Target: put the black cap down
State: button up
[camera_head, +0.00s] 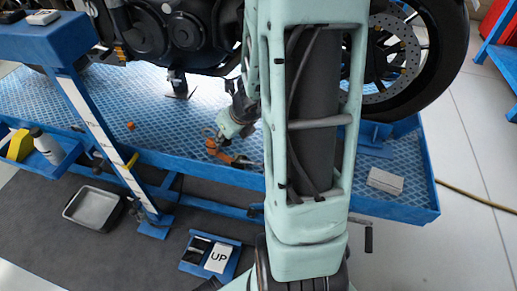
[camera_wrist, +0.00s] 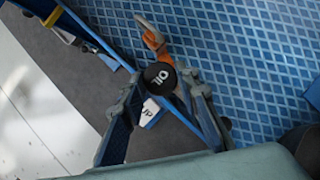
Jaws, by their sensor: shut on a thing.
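The black cap (camera_wrist: 159,78), a round disc with white "OIL" lettering, sits between the fingertips of my gripper (camera_wrist: 161,80) in the wrist view. The gripper is shut on it, with the lettered face toward the camera. In the head view my gripper (camera_head: 218,139) is above the front edge of the blue patterned platform (camera_head: 190,150). The cap cannot be made out there. Whether the cap touches anything below is not clear. In the wrist view an orange-and-grey object (camera_wrist: 152,36) lies just beyond the cap on the platform.
A white bottle (camera_head: 46,145) and a yellow object (camera_head: 20,145) stand on a side shelf. A motorcycle (camera_head: 165,30) stands behind; a pale box (camera_head: 385,181) is right.

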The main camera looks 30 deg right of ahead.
jog(key=d+f+b, duration=0.1)
jog(key=d+f, duration=0.3)
jog(key=d, duration=0.5)
jog(key=b, duration=0.2)
send_over(256, 146)
jog(key=s+a, duration=0.1)
jog(key=s, duration=0.1)
notch_tip(256, 146, down, 4)
jog(key=shift+s+a+f, duration=0.1)
jog(key=shift+s, duration=0.05)
jog(key=shift+d+f, duration=0.3)
jog(key=shift+d, duration=0.05)
jog(key=shift+d+f+b, duration=0.2)
jog(key=shift+f+b, duration=0.1)
jog(key=shift+b, duration=0.05)
jog(key=shift+d+f+b, duration=0.1)
jog(key=shift+f+b, duration=0.95)
jog(key=shift+f, duration=0.55)
jog(key=shift+f, duration=0.2)
jog(key=o, duration=0.9)
jog(key=shift+r, duration=0.1)
